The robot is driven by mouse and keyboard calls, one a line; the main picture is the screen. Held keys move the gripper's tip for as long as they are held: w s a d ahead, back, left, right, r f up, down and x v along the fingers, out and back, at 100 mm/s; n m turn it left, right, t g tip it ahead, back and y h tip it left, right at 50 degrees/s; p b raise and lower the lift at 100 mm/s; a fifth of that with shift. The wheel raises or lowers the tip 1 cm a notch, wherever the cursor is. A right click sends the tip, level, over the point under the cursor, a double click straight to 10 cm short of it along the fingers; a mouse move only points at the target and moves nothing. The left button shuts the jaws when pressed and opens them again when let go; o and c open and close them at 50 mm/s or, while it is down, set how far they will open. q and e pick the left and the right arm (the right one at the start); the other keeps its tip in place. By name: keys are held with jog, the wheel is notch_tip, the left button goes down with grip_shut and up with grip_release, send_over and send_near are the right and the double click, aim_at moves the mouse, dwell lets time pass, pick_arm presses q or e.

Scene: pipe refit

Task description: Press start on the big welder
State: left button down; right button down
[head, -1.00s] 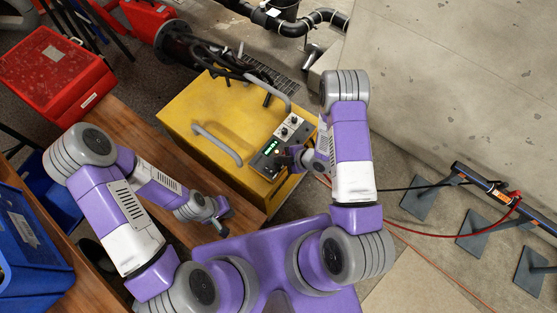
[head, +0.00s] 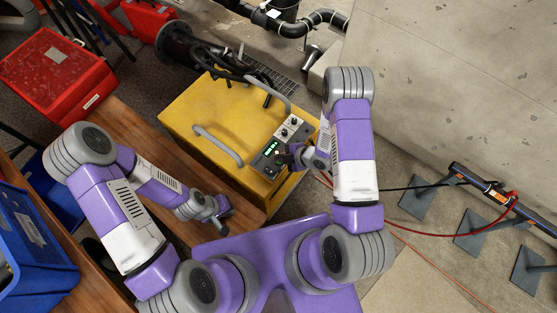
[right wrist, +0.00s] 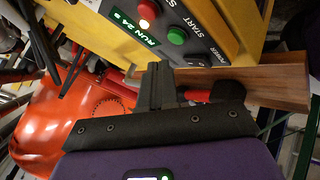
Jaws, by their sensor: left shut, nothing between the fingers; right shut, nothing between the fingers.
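The right wrist view shows the panel close up, with a green button (right wrist: 177,36) by a START label, a glowing red button (right wrist: 148,10) and a lit green display (right wrist: 138,26) that seems to read RUN 24 S. My right gripper (right wrist: 158,85) is shut and empty, its tips just below the green button and apparently apart from it. In the head view it (head: 284,158) is at the panel, partly hidden. My left gripper (head: 220,216) is shut and empty over the wooden bench.
The wooden bench (head: 160,165) runs along the welder's near left side. A red case (head: 50,70) and a blue crate (head: 30,240) stand at the left. Black pipes (head: 290,25) lie behind. A pipe on stands (head: 470,180) with a red cable is at the right.

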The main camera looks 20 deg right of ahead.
notch_tip(320, 180, up, 4)
jog(key=shift+p, duration=1.15)
jog(key=m+g+h, duration=0.2)
jog(key=m+h, duration=0.1)
jog(key=m, duration=1)
send_near(281, 166)
jog(key=s+a, duration=0.3)
jog(key=a, duration=0.1)
jog(key=s+a+r+m+g, duration=0.1)
jog(key=s+a+m+g, duration=0.1)
jog(key=s+m, duration=0.5)
jog(key=shift+s+r+m+g+p, duration=0.25)
jog(key=shift+s+m+g+p, duration=0.05)
jog(key=shift+m+g, duration=0.5)
jog(key=shift+a, duration=0.1)
